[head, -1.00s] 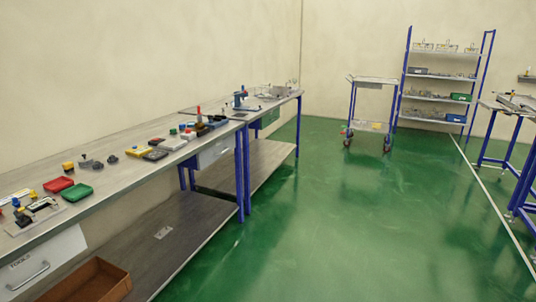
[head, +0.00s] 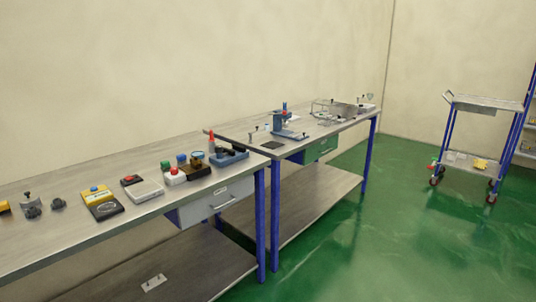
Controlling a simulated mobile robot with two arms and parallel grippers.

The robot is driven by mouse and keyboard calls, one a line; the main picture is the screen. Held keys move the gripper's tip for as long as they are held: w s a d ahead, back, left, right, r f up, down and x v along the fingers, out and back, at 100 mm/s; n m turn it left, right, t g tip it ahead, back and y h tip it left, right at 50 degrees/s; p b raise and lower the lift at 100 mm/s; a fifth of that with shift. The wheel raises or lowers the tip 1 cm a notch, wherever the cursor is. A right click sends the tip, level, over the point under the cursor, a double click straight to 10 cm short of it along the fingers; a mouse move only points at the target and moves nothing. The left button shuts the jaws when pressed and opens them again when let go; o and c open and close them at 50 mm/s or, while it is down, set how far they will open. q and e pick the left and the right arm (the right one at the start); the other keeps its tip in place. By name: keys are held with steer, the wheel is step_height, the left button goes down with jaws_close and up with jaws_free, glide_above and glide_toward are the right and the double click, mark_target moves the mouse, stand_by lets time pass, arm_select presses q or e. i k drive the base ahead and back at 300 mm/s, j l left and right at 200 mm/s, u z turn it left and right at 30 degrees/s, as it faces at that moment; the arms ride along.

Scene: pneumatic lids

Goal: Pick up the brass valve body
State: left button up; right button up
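I cannot make out a brass valve body for certain in the head view. The yellow piece (head: 4,207) at the left picture edge is cut off, and I cannot tell what it is. Two dark grey fittings (head: 32,206) stand near it on the near bench (head: 60,250). Neither of my grippers is in view.
The bench also holds a yellow case (head: 101,200), a grey-white device (head: 148,190), a red-capped jar (head: 175,176) and a blue tray (head: 231,157). A second bench (head: 330,131) adjoins behind. A trolley (head: 488,104) stands right. Green floor (head: 400,240) is clear between.

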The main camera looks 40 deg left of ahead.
mark_target(195, 162)
steer(key=i+j+u, duration=0.1)
steer(key=i+u, duration=0.15)
steer(key=i, duration=0.2)
steer(key=i+u, duration=0.25)
steer(key=i, duration=0.2)
steer(key=i+l+u, duration=0.1)
steer(key=i+u, duration=0.15)
steer(key=i, duration=0.2)
steer(key=i+l+u, duration=0.25)
steer(key=i, duration=0.25)
steer(key=i+l+u, duration=0.25)
steer(key=i, duration=0.15)
steer(key=i+j, duration=0.05)
steer(key=j, duration=0.05)
